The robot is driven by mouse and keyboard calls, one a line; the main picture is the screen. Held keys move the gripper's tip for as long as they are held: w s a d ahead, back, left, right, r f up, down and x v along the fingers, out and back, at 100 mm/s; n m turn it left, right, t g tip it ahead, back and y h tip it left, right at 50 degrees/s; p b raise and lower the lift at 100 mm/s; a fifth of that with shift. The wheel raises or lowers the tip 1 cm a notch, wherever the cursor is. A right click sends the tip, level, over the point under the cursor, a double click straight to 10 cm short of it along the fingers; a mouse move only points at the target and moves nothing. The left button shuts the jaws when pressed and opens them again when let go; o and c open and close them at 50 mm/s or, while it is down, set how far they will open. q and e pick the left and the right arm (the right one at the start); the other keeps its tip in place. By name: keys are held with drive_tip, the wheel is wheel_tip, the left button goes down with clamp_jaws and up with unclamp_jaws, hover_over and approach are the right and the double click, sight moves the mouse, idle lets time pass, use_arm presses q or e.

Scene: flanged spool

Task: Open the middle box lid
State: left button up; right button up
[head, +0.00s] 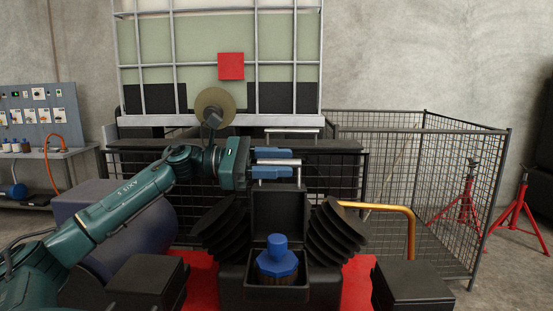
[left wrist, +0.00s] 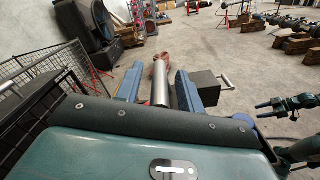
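The middle box (head: 262,293) is black and stands at the front centre. A blue-topped spool (head: 277,262) sits in it. A black panel, which looks like the middle box lid (head: 266,212), stands upright behind the spool. My left gripper (head: 290,162) is above this panel, fingers pointing right, one above and one below a silver bar. In the left wrist view the bar (left wrist: 161,84) runs between the blue fingers, with a gap on its left side.
Dark boxes with shut-looking tops stand at left (head: 147,280) and right (head: 412,282). Black ribbed stacks flank the middle box. An orange rail (head: 385,207) and a wire-mesh cage (head: 450,190) are on the right. A red square (head: 231,66) hangs behind.

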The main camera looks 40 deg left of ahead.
use_arm(q)
clamp_jaws()
idle(0.3)
idle(0.3)
